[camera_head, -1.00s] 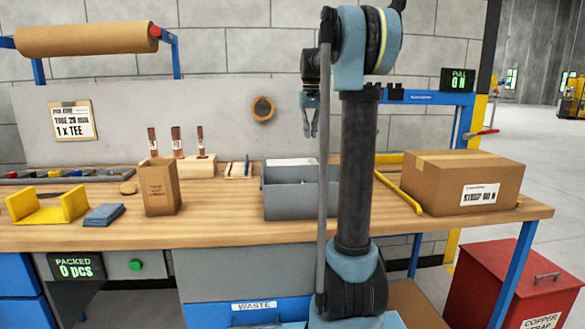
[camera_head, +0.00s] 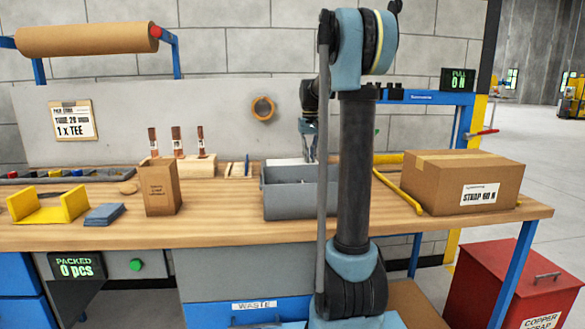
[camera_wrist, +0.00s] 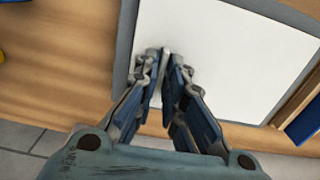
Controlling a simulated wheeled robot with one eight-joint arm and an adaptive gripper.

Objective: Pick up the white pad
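The white pad (camera_wrist: 225,50) is a flat, pale sheet with a grey border, and it fills much of the wrist view. In the head view, only a thin white strip (camera_head: 286,162) shows behind the grey bin. My gripper (camera_wrist: 166,60) is over the pad's near-left part in the wrist view, its fingertips close together. I cannot tell whether the tips touch each other or the pad.
The grey bin (camera_head: 290,204) stands in front of the strip. A cardboard box (camera_head: 440,181) and a yellow bar (camera_head: 397,192) lie to the right. A brown carton (camera_head: 160,188), blue cloths (camera_head: 104,214) and a yellow holder (camera_head: 48,207) stand to the left. Bare wood shows between carton and bin.

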